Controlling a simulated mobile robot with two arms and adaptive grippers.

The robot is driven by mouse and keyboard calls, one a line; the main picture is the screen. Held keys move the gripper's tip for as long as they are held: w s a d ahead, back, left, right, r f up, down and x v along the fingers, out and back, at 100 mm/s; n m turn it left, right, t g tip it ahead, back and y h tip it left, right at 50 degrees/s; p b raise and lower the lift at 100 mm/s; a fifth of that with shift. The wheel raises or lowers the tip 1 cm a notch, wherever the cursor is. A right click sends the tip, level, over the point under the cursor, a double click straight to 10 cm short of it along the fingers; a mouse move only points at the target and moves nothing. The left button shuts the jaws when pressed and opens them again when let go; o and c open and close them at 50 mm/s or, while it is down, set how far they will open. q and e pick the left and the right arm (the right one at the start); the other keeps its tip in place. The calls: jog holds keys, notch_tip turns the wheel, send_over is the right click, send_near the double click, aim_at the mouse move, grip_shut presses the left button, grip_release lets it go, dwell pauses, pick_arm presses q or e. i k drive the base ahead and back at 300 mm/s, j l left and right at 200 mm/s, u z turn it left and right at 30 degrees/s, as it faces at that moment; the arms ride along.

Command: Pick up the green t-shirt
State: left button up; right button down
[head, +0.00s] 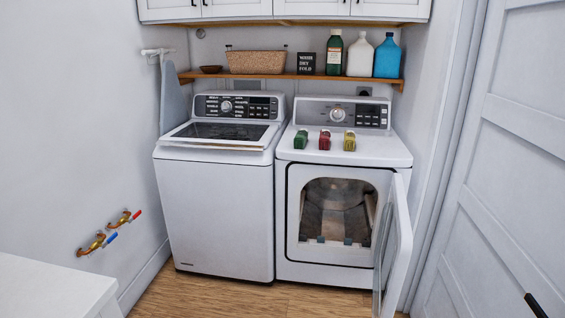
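A small green bundle (301,139), which looks like the rolled or folded green t-shirt, lies on top of the dryer (291,155) at its left side. A red bundle (325,140) and a yellow bundle (349,141) lie to its right in a row, with small gaps between them. Neither of my grippers shows in the head view.
The dryer door (398,245) stands open to the right; the drum is visible. The washer (215,215) stands left with its lid (215,133) closed. A shelf (280,76) with bottles and a basket hangs above. A white surface (50,285) is at lower left.

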aim_at(300, 139)
jog(key=i, duration=0.55)
jog(key=i+l+u, duration=0.1)
jog(key=i, duration=0.5)
jog(key=i+l, duration=0.15)
jog(key=i, duration=0.4)
jog(key=i+l, duration=0.15)
jog(key=i, duration=0.45)
jog(key=j+u, duration=0.05)
